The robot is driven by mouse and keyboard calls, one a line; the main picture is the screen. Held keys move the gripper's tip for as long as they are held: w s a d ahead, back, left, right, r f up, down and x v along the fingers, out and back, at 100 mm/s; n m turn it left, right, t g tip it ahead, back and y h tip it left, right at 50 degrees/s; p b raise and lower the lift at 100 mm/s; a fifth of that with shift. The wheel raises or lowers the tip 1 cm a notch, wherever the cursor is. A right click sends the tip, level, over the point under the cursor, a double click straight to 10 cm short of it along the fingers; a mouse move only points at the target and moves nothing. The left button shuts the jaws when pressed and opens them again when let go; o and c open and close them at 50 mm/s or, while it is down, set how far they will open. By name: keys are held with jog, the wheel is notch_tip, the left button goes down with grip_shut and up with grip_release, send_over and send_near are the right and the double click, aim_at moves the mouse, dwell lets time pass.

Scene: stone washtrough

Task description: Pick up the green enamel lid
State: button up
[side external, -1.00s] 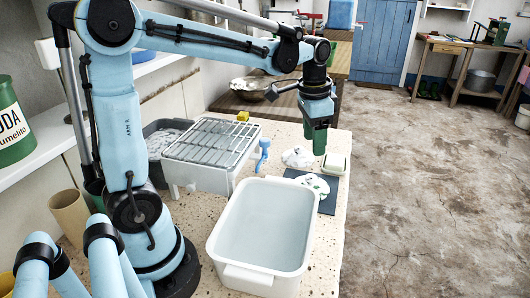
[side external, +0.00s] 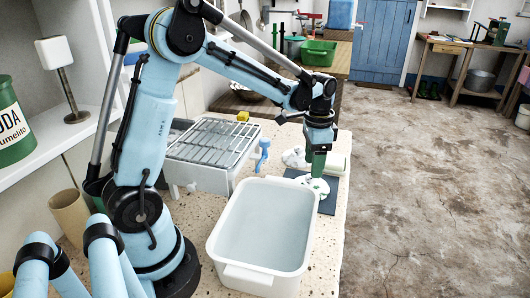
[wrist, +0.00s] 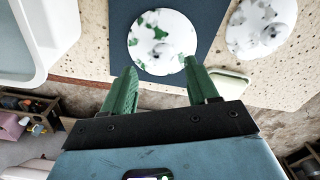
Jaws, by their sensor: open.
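The green enamel lid (wrist: 162,42) is round and white with green blotches and a small knob. It lies on the dark blue mat (wrist: 205,65), and it also shows in the side external view (side external: 322,187), partly hidden by my gripper. My gripper (wrist: 161,66) is open and empty. Its green fingers are spread to either side of the lid's near edge in the wrist view. In the side external view my gripper (side external: 317,174) points down just above the lid. Whether a finger touches it I cannot tell.
A second lid, white with grey blotches (wrist: 262,25), lies beside the mat. A pale green-edged dish (side external: 338,164) sits near the counter's right edge.

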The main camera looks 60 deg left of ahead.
aim_at(311, 183)
jog(key=shift+a+f, duration=0.2)
jog(key=shift+f, duration=2.4)
grip_shut()
